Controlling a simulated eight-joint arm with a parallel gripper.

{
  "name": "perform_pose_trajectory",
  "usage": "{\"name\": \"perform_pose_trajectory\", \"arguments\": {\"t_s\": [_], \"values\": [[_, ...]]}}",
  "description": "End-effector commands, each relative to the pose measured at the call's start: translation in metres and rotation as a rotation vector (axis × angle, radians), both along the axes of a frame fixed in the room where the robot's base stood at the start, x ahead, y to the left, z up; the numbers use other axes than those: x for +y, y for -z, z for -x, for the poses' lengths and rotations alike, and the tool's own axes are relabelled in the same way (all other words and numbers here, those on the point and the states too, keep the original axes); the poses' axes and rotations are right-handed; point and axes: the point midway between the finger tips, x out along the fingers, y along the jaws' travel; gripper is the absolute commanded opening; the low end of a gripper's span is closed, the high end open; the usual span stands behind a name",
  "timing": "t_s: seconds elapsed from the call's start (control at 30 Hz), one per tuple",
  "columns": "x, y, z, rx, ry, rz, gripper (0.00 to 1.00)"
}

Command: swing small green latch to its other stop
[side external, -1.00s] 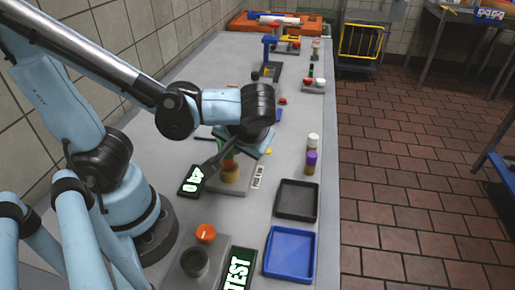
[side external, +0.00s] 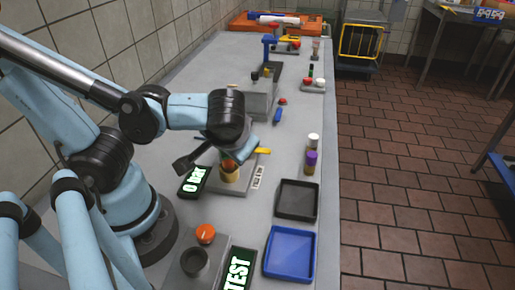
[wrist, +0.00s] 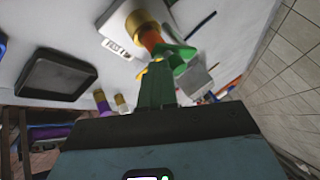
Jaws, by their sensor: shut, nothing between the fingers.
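A small green part (wrist: 182,52), which looks like the latch, shows in the wrist view beside an orange piece (wrist: 152,41) and a brass-coloured cylinder (wrist: 142,22). The cylinder also shows in the side view (side external: 230,176) on a grey plate. My gripper (wrist: 158,68) is shut and empty; its dark green fingers reach up close to the green part. I cannot tell whether they touch it. In the side view my wrist hides most of the fingers and the latch.
A lit display (side external: 193,182) stands left of the plate. A black tray (side external: 297,200) and a blue tray (side external: 290,253) lie nearer the camera. A purple-topped bottle (side external: 311,162) and an orange knob (side external: 205,233) stand nearby. The back holds several other fixtures.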

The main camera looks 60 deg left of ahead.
Motion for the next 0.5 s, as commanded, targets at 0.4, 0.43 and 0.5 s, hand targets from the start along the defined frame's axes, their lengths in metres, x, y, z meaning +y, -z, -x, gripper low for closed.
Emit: {"name": "perform_pose_trajectory", "arguments": {"t_s": [0.4,0.43,0.5], "values": [[0.007,0.000,0.021,0.000,0.040,-0.001,0.00],[0.008,0.001,0.023,0.000,0.040,-0.001,0.00],[0.010,0.000,0.027,0.000,0.040,-0.001,0.00]]}}
